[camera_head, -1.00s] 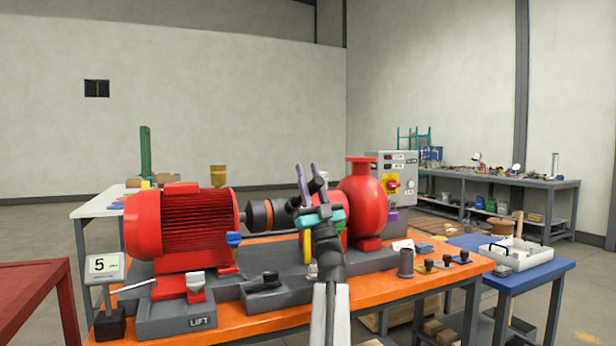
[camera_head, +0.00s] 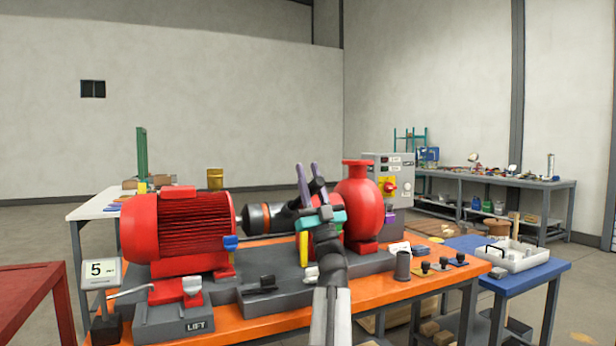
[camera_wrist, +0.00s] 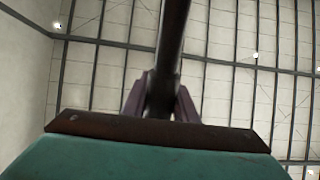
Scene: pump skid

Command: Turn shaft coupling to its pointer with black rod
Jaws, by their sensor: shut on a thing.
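The shaft coupling (camera_head: 258,218), dark with an orange band, sits between the red motor (camera_head: 180,232) and the red pump (camera_head: 358,208). My gripper (camera_head: 309,180) has purple fingers and a teal body, and stands just right of the coupling, in front of the pump. It is shut on the black rod (camera_wrist: 174,35), which rises between the fingers in the wrist view. In the head view the rod's dark outline merges with the dark parts around my gripper. I cannot tell whether it touches the coupling. The pointer cannot be made out; my arm hides part of this area.
The skid stands on an orange bench (camera_head: 260,322). A grey control box (camera_head: 405,168) with a red switch is behind the pump. A blue table (camera_head: 540,270) with a white tray (camera_head: 520,262) is at right.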

